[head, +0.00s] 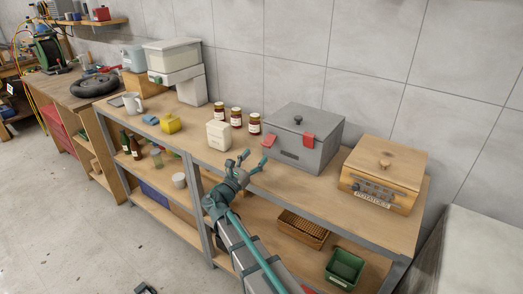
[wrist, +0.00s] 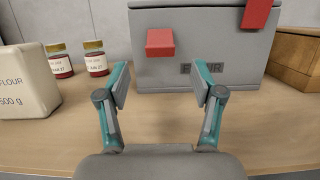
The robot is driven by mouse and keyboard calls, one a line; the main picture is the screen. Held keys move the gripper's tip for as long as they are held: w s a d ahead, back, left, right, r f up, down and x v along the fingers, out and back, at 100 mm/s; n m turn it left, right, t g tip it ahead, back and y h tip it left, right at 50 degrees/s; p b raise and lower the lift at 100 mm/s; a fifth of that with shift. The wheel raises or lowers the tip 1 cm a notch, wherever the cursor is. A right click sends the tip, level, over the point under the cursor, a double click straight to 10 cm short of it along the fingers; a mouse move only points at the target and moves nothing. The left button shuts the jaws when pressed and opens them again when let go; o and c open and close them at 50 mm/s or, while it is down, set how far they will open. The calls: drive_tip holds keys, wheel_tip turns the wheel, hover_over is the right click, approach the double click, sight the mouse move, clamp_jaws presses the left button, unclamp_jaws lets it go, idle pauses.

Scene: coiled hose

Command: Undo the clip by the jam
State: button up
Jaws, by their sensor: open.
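A grey metal box (head: 306,150) with a lid and a dark knob stands on the bench top. Its front lettering is partly legible in the wrist view (wrist: 225,70). Two red clips are on its front. The left clip (head: 270,141), on the jam side, sits lower and juts out from the wall; it also shows in the wrist view (wrist: 160,42). The right clip (head: 308,139) lies flatter and higher (wrist: 258,13). Jam jars (head: 236,117) stand left of the box. My gripper (wrist: 161,80) is open and empty, in front of and below the left clip, apart from it.
A cream flour container (head: 219,135) stands left of my gripper, close to the jars. A wooden potatoes box (head: 383,178) stands right of the grey box. Bare bench top (wrist: 165,120) lies in front of the grey box.

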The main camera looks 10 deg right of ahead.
drive_tip(key=shift+v, duration=2.45)
